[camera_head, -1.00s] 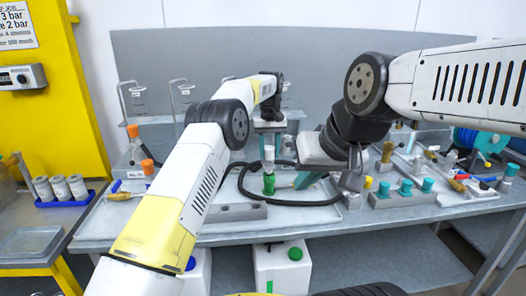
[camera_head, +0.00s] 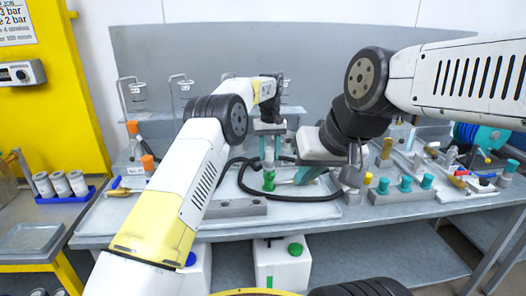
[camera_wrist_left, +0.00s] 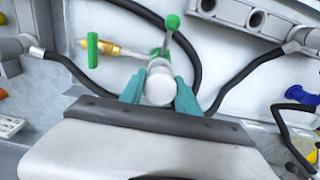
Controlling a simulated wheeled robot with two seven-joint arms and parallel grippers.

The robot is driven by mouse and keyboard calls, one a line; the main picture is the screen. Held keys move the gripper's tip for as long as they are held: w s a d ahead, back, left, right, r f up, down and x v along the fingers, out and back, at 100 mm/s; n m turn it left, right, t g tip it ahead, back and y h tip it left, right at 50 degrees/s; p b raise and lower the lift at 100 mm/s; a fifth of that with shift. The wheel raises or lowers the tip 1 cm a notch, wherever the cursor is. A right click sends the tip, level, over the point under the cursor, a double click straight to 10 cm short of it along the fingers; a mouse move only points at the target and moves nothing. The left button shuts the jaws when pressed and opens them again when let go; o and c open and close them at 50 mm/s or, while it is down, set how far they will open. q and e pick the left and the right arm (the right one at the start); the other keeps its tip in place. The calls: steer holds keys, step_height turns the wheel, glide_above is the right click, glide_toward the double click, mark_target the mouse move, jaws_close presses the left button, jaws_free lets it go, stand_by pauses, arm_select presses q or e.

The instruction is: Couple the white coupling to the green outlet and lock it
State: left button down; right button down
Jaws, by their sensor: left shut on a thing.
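The white coupling (camera_head: 268,157) is upright between the teal fingers of my left gripper (camera_wrist_left: 159,91), which is shut on it. Its round white top (camera_wrist_left: 159,88) faces the left wrist camera. The green outlet (camera_head: 268,181) is directly below the coupling in the head view. In the left wrist view the outlet is mostly hidden behind the coupling, with a little green (camera_wrist_left: 160,52) showing. Whether the two are seated or locked I cannot tell. My right gripper (camera_head: 307,175) has teal fingers beside the outlet, to its right; its opening is unclear.
A black hose (camera_head: 290,199) loops around the outlet on the bench tray. A green handle (camera_wrist_left: 92,50) and a green knob (camera_wrist_left: 172,22) are close by. A grey block (camera_head: 238,208) lies in front. Teal-capped fittings (camera_head: 405,184) stand at right.

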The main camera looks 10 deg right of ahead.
arm_select(q)
steer(key=shift+f, duration=0.3)
stand_by(0.5)
steer(key=c, duration=0.8)
jaws_free()
steer(key=shift+c, duration=0.4)
